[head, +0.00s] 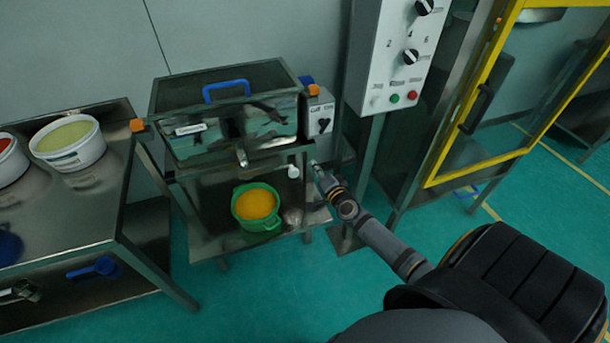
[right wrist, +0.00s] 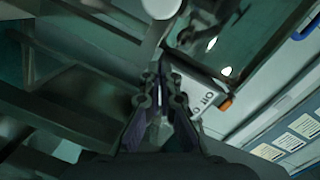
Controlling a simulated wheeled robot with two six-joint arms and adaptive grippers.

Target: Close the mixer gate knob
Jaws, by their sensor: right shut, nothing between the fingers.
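The mixer (head: 228,112) is a steel box with a blue lid handle (head: 226,88), standing on a metal frame. A white round knob (head: 292,171), which looks like the gate knob, sits on a rod at its lower front right. It also shows at the top of the right wrist view (right wrist: 162,8). My right gripper (head: 315,167) is just right of the knob, apart from it. In the right wrist view its fingers (right wrist: 164,80) are together with nothing between them, and the knob is beyond their tips. My left gripper is not in view.
A green pot (head: 258,222) with yellow contents stands on the shelf below the mixer. A switch box (head: 319,113) is on the mixer's right side. A control panel (head: 395,55) and a yellow-framed cabinet (head: 432,180) stand further right. A steel table (head: 60,215) with tubs is left.

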